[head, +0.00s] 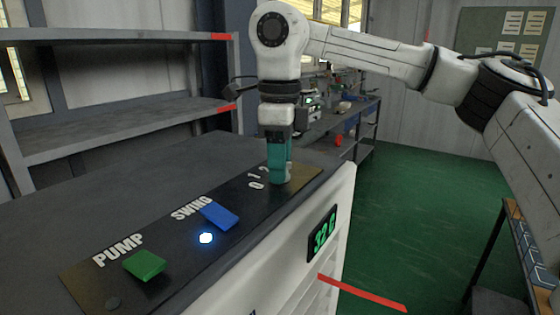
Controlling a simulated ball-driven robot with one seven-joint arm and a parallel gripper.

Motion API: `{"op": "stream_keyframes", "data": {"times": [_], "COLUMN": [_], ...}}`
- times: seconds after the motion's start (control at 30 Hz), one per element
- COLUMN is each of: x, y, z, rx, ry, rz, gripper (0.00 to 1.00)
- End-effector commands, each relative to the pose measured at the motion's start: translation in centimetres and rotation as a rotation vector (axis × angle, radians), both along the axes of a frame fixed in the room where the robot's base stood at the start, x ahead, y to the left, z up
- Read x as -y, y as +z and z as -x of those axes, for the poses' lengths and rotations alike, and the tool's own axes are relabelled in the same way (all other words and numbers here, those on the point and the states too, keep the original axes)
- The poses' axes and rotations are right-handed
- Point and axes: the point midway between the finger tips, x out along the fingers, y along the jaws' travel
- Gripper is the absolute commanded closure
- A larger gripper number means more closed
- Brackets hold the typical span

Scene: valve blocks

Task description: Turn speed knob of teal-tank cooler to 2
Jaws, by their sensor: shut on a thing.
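The cooler's dark control panel (183,232) lies on top of a cooler with a pale body (318,269). The numbers 0, 1 and 2 (258,175) are printed at the panel's far end, beside the speed knob. My gripper (280,178) points straight down with teal fingers and is shut on the knob there. The fingers hide the knob, so I cannot tell which number it points to. No teal tank can be made out in this view.
A blue SWING switch (220,215), a lit blue-white lamp (206,238) and a green PUMP switch (145,265) sit nearer on the panel. A green-digit display (322,234) and a red ribbon (362,293) are on the front. Grey shelves (120,122) stand behind. Green floor (420,215) is open to the right.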

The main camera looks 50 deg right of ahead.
Motion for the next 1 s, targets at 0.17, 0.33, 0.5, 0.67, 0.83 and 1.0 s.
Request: {"op": "stream_keyframes", "data": {"times": [0.17,0.33,0.5,0.67,0.83,1.0], "x": [0.0,0.0,0.0,0.0,0.0,0.0], "y": [0.1,0.0,0.1,1.2,4.1,7.5], "z": [-0.1,-0.1,0.0,-0.1,-0.1,-0.1], "rx": [0.004,0.002,0.001,0.002,0.003,0.003], "ry": [-0.001,-0.001,-0.001,-0.003,-0.003,-0.003], "rz": [0.0,0.0,0.0,0.001,0.003,0.003], "gripper": [0.46,0.36,0.36,0.36,0.36,0.36]}}
